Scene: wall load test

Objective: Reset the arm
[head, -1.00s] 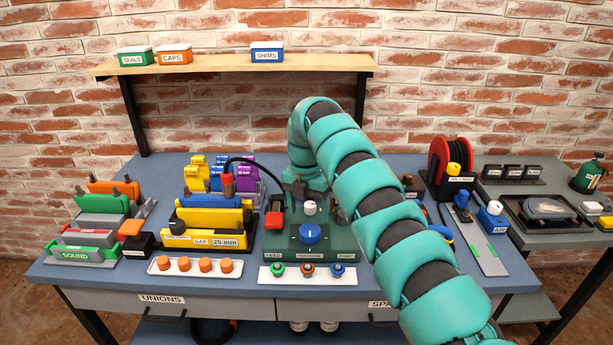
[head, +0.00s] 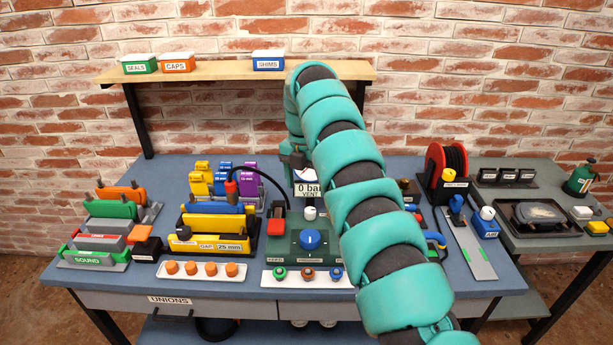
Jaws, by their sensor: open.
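My teal, segmented arm (head: 345,160) rises from the bottom right and bends down behind the bench's middle. My gripper (head: 296,162) is at its far end, small and partly hidden by the arm. It is open, above the green pump unit (head: 285,240) with the blue knob (head: 310,240). I see nothing held in the gripper.
A wooden shelf (head: 220,73) with labelled boxes is on the brick wall behind. Coloured blocks (head: 200,182) and a sound rack (head: 95,258) stand left. A red hose reel (head: 446,165) and a side bench (head: 540,240) are right.

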